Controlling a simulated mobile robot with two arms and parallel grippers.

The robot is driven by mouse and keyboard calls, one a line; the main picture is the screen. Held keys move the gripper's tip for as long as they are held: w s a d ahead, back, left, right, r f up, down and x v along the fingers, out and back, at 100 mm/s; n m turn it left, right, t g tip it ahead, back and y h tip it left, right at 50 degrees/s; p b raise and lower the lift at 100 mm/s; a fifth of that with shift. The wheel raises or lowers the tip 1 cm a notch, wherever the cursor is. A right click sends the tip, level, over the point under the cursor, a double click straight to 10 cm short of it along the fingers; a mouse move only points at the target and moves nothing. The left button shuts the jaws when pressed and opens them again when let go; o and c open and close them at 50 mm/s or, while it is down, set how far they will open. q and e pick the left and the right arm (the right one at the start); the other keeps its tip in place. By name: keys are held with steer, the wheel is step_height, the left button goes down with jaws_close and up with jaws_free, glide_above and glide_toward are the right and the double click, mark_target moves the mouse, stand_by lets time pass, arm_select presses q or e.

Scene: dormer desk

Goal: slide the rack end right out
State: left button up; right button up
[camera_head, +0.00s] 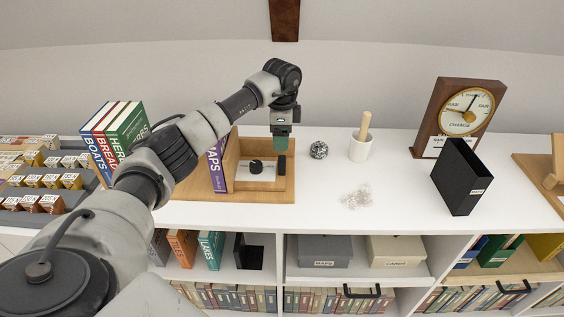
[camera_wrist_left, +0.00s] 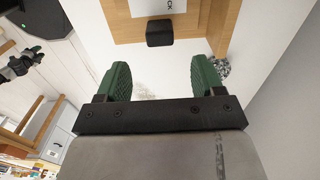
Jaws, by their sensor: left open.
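The wooden rack (camera_head: 222,191) stands on the white desk top, with a tall panel at its left and a low tray-like part to the right. A purple book (camera_head: 217,166) stands in it. A black knob (camera_head: 256,166) sits on a pale labelled plate. A small black block (camera_head: 282,165) is at the tray's right side; it also shows in the left wrist view (camera_wrist_left: 160,33). My left gripper (camera_head: 280,147) points down over this block. In the wrist view its green fingers (camera_wrist_left: 161,70) are apart, with nothing between them and the block just beyond.
A dark ball (camera_head: 319,150), a white mortar with pestle (camera_head: 360,146) and some small clear pieces (camera_head: 356,198) lie right of the rack. A black file box (camera_head: 461,178) and a clock (camera_head: 459,112) stand farther right. Books (camera_head: 114,140) stand left, behind my left arm.

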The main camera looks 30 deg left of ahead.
mark_target(282, 159)
arm_select(q)
step_height(282, 159, down, 10)
steer(key=shift+d+r+p, duration=0.1)
steer(key=shift+r+p, duration=0.05)
steer(key=shift+p, duration=0.15)
jaws_close()
steer(key=w+d, duration=0.2)
steer(key=d, duration=0.1)
steer(key=w+d+b, duration=0.1)
steer(key=d, duration=0.1)
steer(key=shift+w+r, duration=0.1)
stand_by(0.3)
jaws_free()
steer(key=shift+d, duration=0.15)
